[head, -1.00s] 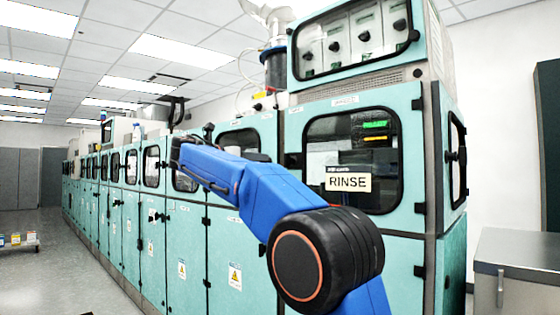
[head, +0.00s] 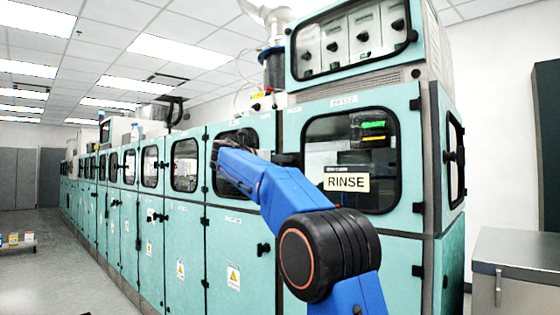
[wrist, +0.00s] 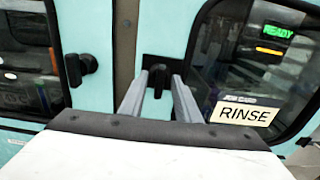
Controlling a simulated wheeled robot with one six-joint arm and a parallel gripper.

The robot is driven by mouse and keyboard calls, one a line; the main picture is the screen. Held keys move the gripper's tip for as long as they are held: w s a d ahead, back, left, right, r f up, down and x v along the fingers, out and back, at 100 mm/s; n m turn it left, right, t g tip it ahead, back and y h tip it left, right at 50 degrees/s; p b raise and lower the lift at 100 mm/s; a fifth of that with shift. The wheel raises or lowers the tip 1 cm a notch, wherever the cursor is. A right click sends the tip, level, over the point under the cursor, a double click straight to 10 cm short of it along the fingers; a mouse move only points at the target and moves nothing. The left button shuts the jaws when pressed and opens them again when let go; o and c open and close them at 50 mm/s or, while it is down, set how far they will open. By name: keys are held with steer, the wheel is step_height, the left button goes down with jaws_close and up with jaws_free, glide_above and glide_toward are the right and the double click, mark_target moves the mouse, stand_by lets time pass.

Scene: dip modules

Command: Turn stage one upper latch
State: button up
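In the wrist view a black latch handle (wrist: 158,76) on a dark plate sits at the left edge of the RINSE door, upright, between my fingertips. My gripper (wrist: 159,84) is open, with one grey finger on each side of the handle. I see gaps between handle and fingers, but cannot tell how deep the fingertips reach. A second black latch (wrist: 78,69) is on the door to the left. In the head view my blue arm reaches to the upper doors and my gripper is hidden. Which latch belongs to stage one is not readable.
The RINSE sign (head: 346,182) is on the dark window right of the handle. A lower latch (head: 263,249) is on the seam below. A grey metal cabinet (head: 515,270) stands at the right. The floor at the left (head: 75,285) is mostly clear.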

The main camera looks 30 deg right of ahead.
jaws_close()
steer(key=shift+m, duration=0.3)
steer(key=m, duration=1.7)
steer(key=shift+s+d+f, duration=0.1)
steer(key=shift+s+f, duration=0.2)
steer(key=shift+m, duration=0.3)
